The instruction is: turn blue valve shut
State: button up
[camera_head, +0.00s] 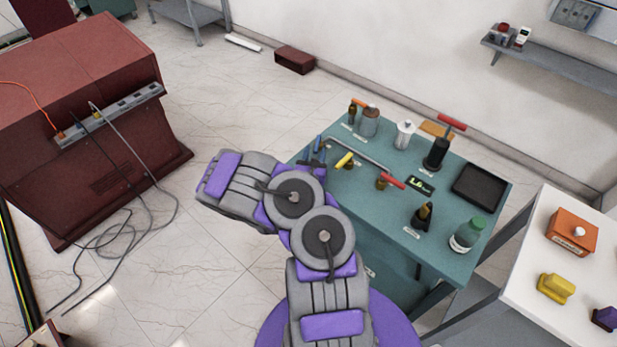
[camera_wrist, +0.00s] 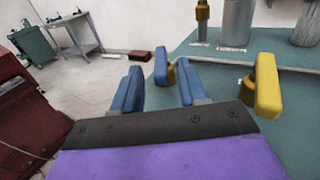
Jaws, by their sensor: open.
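My gripper (camera_wrist: 158,84) shows in the wrist view as a dark palm with two blue upright fingers, apart with nothing held between them. In the head view my gripper (camera_head: 319,149) is small, at the left corner of the teal table. A grey pipe (camera_wrist: 225,64) runs along the table to the right of the fingers. A yellow handle (camera_wrist: 267,85) stands by the pipe, to the right of my gripper.
The teal table (camera_head: 465,235) holds a black tray (camera_head: 480,188), a red-handled part (camera_head: 392,181), bottles and other parts. A maroon cabinet (camera_head: 85,95) stands at the left with loose cables on the floor. The floor between cabinet and table is mostly clear.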

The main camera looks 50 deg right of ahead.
jog(key=p+v, duration=0.4)
jog(key=v, duration=0.7)
jog(key=shift+s+a, duration=0.2)
jog(key=shift+a, duration=0.15)
